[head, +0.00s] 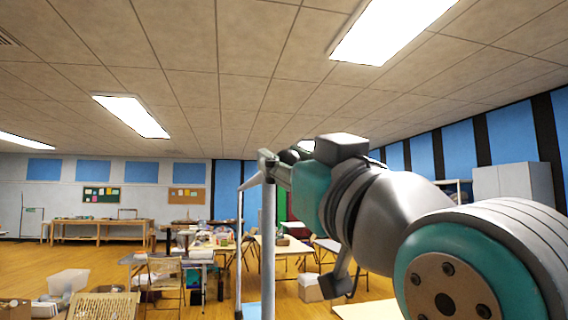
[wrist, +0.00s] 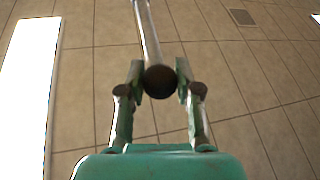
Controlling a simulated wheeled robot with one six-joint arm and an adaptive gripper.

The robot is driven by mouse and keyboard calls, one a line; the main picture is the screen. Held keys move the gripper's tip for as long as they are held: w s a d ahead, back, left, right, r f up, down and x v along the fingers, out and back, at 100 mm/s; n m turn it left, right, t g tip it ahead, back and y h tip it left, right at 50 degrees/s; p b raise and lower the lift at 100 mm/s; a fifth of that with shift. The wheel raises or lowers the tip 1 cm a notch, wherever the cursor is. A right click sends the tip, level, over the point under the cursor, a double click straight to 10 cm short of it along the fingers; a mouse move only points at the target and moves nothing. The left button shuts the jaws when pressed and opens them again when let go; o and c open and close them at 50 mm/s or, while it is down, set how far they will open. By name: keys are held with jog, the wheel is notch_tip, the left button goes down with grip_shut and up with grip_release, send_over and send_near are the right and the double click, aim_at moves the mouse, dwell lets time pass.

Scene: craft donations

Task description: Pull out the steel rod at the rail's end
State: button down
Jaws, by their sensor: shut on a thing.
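The steel rod (wrist: 148,35) shows in the wrist view as a shiny pale bar with a dark round end facing the camera. My gripper (wrist: 159,75) is shut on it near that end, one green-grey finger on each side. The rod runs away from the fingers to the top edge of the picture. In the head view my gripper (head: 266,160) is at the top of a grey upright post (head: 268,245), beside a pale rail (head: 251,181) that slants to a second, thinner upright. Whether the rod still sits in the rail cannot be told.
My arm fills the right of the head view. Tables (head: 285,244) with craft goods and folding chairs (head: 163,277) stand behind. A wicker basket (head: 103,305) and a clear bin (head: 68,281) are at lower left. Wooden floor is open at left.

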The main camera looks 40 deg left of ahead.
jog(key=s+d, duration=0.9)
jog(key=d, duration=0.1)
jog(key=shift+d, duration=0.3)
jog(key=c, duration=0.8)
grip_release()
notch_tip(320, 180, up, 10)
jog(key=shift+r, duration=0.1)
jog(key=shift+d, duration=0.1)
